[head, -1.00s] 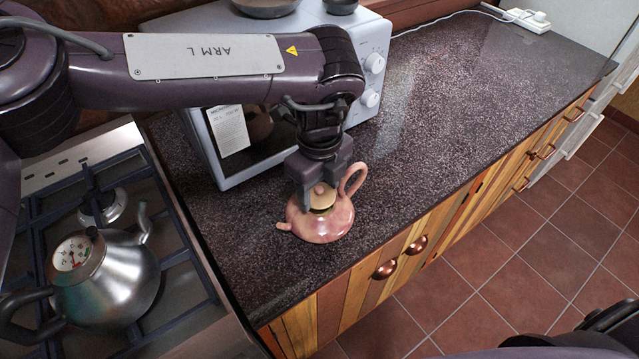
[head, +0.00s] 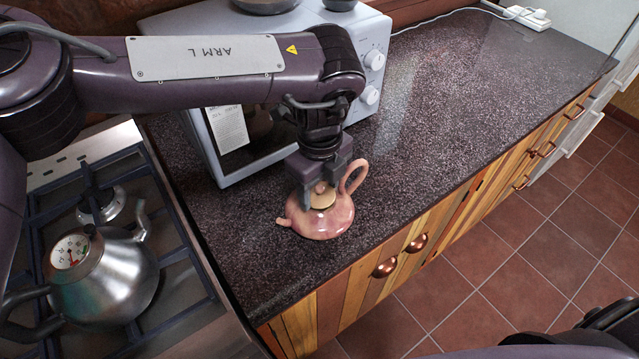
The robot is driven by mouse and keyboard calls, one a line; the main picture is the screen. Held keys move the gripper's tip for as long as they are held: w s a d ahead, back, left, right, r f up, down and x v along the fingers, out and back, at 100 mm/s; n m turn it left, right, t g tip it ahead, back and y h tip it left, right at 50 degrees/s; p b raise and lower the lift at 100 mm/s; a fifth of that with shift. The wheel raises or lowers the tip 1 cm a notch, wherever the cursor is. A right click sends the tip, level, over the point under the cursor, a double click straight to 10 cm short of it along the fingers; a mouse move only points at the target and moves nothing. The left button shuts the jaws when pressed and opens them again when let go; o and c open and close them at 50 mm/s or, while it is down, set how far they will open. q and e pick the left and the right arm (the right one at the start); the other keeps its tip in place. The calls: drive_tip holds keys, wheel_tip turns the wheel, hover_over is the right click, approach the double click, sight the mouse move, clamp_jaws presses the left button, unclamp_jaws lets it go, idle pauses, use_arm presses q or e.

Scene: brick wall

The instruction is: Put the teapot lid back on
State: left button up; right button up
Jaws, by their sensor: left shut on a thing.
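A pink teapot (head: 324,222) stands upright on the dark speckled counter in front of the microwave. Its looped handle (head: 354,177) points to the back right and its spout (head: 284,222) to the left. My left gripper (head: 319,190) points down over the teapot's top and is shut on the tan teapot lid (head: 323,199). The lid is at the teapot's opening; the fingers partly hide it, and I cannot tell whether it is fully seated. My right gripper is not in view.
A pale blue microwave (head: 225,185) stands close behind the teapot. A steel kettle (head: 110,285) sits on the gas stove (head: 190,290) at the left. The counter (head: 450,110) to the right is clear. Its front edge is near the teapot.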

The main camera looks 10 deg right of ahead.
use_arm(q)
drive_tip(key=shift+f, duration=0.25)
idle(0.4)
drive_tip(key=shift+d+f+b, duration=0.25)
drive_tip(key=shift+f+b, duration=0.15)
drive_tip(key=shift+f, duration=0.1)
drive_tip(key=shift+d+r, duration=0.1)
drive_tip(key=shift+r, duration=0.15)
idle(0.3)
drive_tip(key=shift+f, duration=0.3)
idle(0.3)
drive_tip(key=shift+d+f, duration=0.15)
drive_tip(key=shift+f, duration=0.05)
drive_tip(key=shift+s, duration=0.1)
